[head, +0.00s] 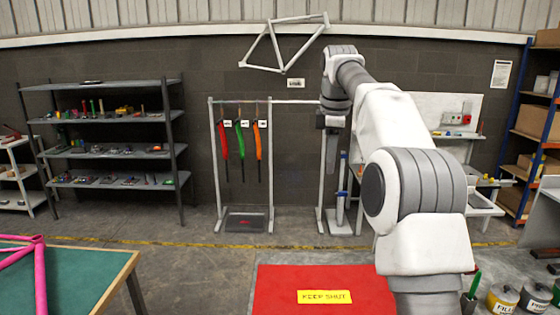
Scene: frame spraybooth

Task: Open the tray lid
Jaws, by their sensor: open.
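A flat red panel (283,281) with a yellow "KEEP SHUT" label (324,297) is at the bottom centre of the head view, close to me. It looks like a closed lid; its front edge is cut off by the frame, and my arm covers its right side. I see no handle on it. My gripper (332,125) hangs at the end of my raised arm, up and beyond the red panel, well apart from it. It is open, small in view, and I see nothing in it.
A green-topped table (85,275) with a pink frame (38,270) is at left. A rack (213,160) with hanging coloured pieces stands behind, over a dark floor tray (245,222). Paint cans (502,298) stand at lower right. The floor between is clear.

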